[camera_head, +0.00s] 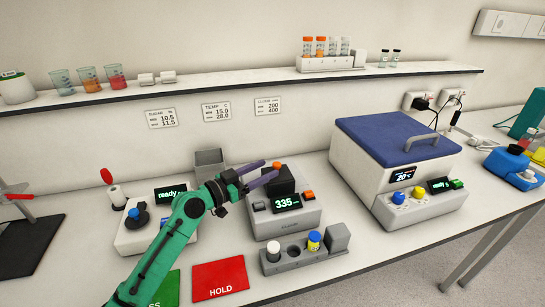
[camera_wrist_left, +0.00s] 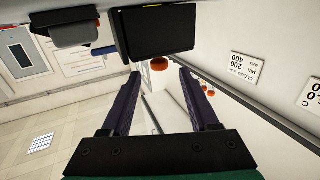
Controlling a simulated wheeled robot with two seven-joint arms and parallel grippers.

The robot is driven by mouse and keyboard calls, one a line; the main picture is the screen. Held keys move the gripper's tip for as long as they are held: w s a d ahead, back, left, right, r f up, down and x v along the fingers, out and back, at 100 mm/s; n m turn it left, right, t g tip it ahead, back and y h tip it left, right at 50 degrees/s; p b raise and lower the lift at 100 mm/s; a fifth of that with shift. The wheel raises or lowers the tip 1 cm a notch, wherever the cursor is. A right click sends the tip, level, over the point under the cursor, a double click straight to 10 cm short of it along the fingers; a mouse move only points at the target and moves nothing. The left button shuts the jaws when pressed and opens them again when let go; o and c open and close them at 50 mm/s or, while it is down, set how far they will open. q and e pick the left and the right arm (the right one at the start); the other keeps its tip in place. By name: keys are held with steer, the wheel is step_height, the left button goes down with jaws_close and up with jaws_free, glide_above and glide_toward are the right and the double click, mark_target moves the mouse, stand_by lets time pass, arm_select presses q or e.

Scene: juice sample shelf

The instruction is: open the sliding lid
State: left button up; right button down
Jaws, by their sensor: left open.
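A grey meter (camera_head: 284,222) with a lit display reading 335 stands mid-bench. A black block (camera_head: 281,183), which looks like its sliding lid, sits on top, with small orange parts beside it. Whether it is open or shut I cannot tell. My left gripper (camera_head: 272,169) is open at the block's upper left, its purple fingers pointing right and partly covering it. In the left wrist view, the black block (camera_wrist_left: 157,32) is beyond the open fingers (camera_wrist_left: 158,78), with an orange knob (camera_wrist_left: 158,64) between the fingertips in the picture. Contact is not clear. My right gripper is not seen.
A blue-lidded bath (camera_head: 395,140) stands right of the meter. A grey vial holder (camera_head: 303,257) with two vials is in front. A red HOLD mat (camera_head: 219,275) lies front left. A grey bin (camera_head: 209,161) is behind my arm. A shelf (camera_head: 230,91) runs above.

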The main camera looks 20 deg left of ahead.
mark_target(274, 165)
arm_select(q)
steer(key=x, duration=0.3)
steer(key=shift+w+d+p, duration=0.2)
steer(key=shift+p, duration=0.1)
jaws_close()
stand_by(1.1)
